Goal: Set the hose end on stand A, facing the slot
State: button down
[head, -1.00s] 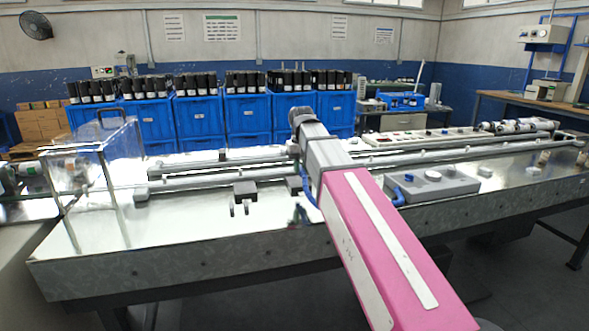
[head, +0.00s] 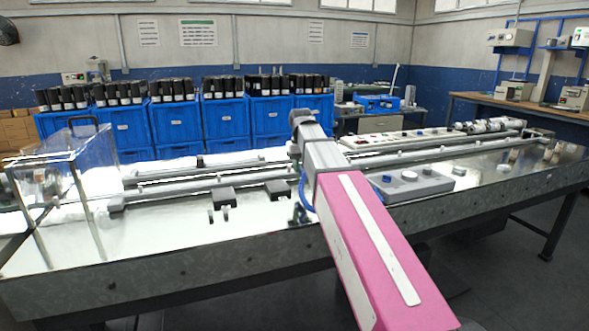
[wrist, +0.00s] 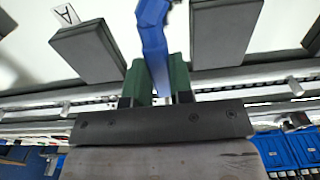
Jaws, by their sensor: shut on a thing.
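My gripper (wrist: 159,78) is in the wrist view, its two green fingers shut on the blue hose (wrist: 154,32). The hose runs up out of the picture from between the fingers. Stand A (wrist: 88,52), a dark grey block with a white "A" label, lies to the left of the fingers, apart from them. In the head view my gripper (head: 300,212) is low over the table's front part, mostly hidden by my arm, with a bit of blue hose (head: 305,193) beside it. The slot cannot be made out, nor which way the hose end faces.
Another dark block (wrist: 224,40) stands right of the fingers in the wrist view. Dark blocks (head: 222,197) sit on the metal table (head: 150,232) left of my gripper. Long rails (head: 210,183) run behind.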

jog(key=shift+w+d, duration=0.9)
jog(key=shift+d, duration=0.9)
jog(key=shift+w+d, duration=0.95)
jog(key=shift+d, duration=0.85)
jog(key=shift+w+d, duration=0.9)
jog(key=shift+d, duration=0.9)
jog(key=shift+f, duration=0.2)
jog(key=shift+f, duration=1.95)
jog(key=shift+f, duration=0.35)
jog(key=c, duration=0.9)
grip_release()
jog(key=shift+r, duration=0.1)
notch_tip(320, 180, up, 11)
jog(key=shift+f, duration=0.2)
